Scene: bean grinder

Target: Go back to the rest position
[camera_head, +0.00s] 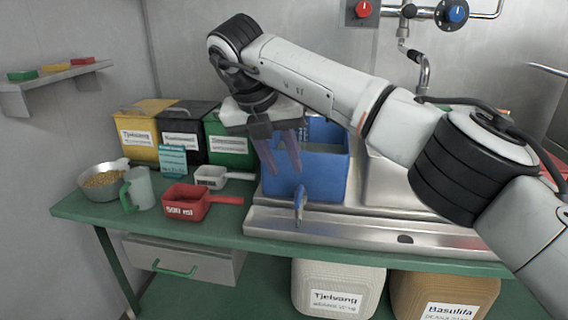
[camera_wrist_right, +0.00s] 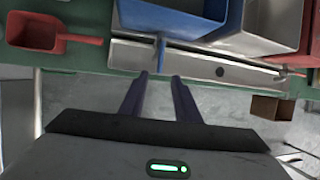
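My right gripper (camera_head: 283,171) hangs with its fingers pointing down in front of the blue bin (camera_head: 318,176), above the green counter (camera_head: 232,232). Its two purple-grey fingers stand apart with nothing visible between them. The right wrist view also shows the fingers (camera_wrist_right: 158,78), parted and empty, with the counter's front edge and the grey floor beyond. My right arm reaches in from the right, bent at a raised elbow. My left gripper is in neither view.
A red scoop (camera_head: 186,203), a white scoop (camera_head: 211,178), a clear jug (camera_head: 138,190) and a pan of beans (camera_head: 102,183) stand on the left. A steel tray (camera_head: 365,229) with a blue-handled part (camera_head: 299,199) lies below the gripper.

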